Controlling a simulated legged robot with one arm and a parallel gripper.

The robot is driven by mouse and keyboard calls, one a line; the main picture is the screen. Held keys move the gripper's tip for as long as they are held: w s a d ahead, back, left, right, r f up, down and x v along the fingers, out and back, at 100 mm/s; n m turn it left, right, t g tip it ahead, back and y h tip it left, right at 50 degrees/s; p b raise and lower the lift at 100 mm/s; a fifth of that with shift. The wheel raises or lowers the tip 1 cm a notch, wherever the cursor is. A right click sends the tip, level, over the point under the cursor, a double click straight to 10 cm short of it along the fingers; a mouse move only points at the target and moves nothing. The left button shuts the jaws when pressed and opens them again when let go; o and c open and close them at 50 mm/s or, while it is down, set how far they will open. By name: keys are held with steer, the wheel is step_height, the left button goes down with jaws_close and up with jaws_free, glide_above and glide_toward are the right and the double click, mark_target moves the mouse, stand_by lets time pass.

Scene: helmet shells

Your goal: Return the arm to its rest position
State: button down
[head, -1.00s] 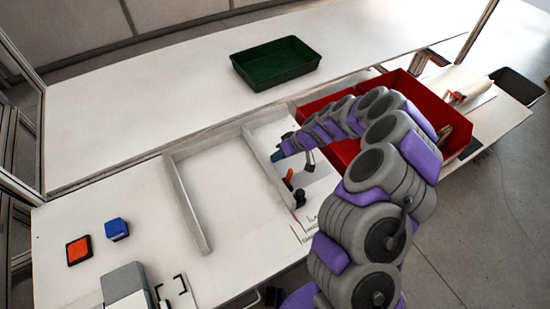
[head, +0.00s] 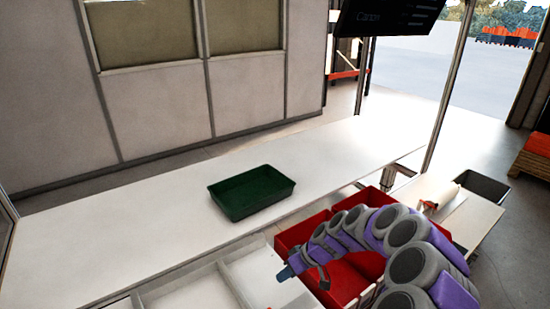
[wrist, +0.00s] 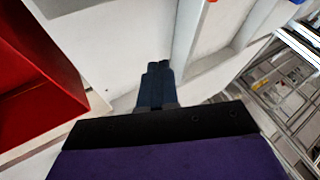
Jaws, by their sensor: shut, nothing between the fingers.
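My arm, purple and grey, arches in from the lower right in the head view. My gripper (head: 284,274) is at its end, above the right part of the white divided tray (head: 190,290) and at the left of the red bins. In the wrist view my gripper (wrist: 158,66) shows as two dark blue fingers pressed together, with nothing between them. Below the fingers is a white surface with a raised divider. The lower part of the arm is cut off by the frame.
A green tray (head: 252,192) stands on the white table (head: 130,225) behind. Red bins (head: 300,232) are beside and under my arm; one red bin (wrist: 35,85) fills the left of the wrist view. A dark bin (head: 484,185) is at the right. A screen (head: 388,18) hangs above.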

steer(key=s+a+r+g+h, duration=0.2)
steer(key=s+a+r, duration=0.1)
steer(key=s+r, duration=1.2)
steer(key=s+d+r+m+h, duration=0.1)
steer(key=s+d, duration=0.3)
steer(key=s, duration=0.4)
steer(key=s+d+m+h, duration=0.2)
steer(key=s+d+m, duration=0.2)
steer(key=s, duration=0.3)
steer(key=s+d+r+m+h, duration=0.1)
steer(key=s+d+m+h, duration=0.1)
steer(key=s+d, duration=0.3)
steer(key=s+m, duration=0.1)
steer(key=s, duration=0.2)
steer(key=shift+s+d+r, duration=0.3)
steer(key=shift+s+d, duration=0.05)
steer(key=shift+a, duration=0.3)
steer(key=shift+d, duration=0.15)
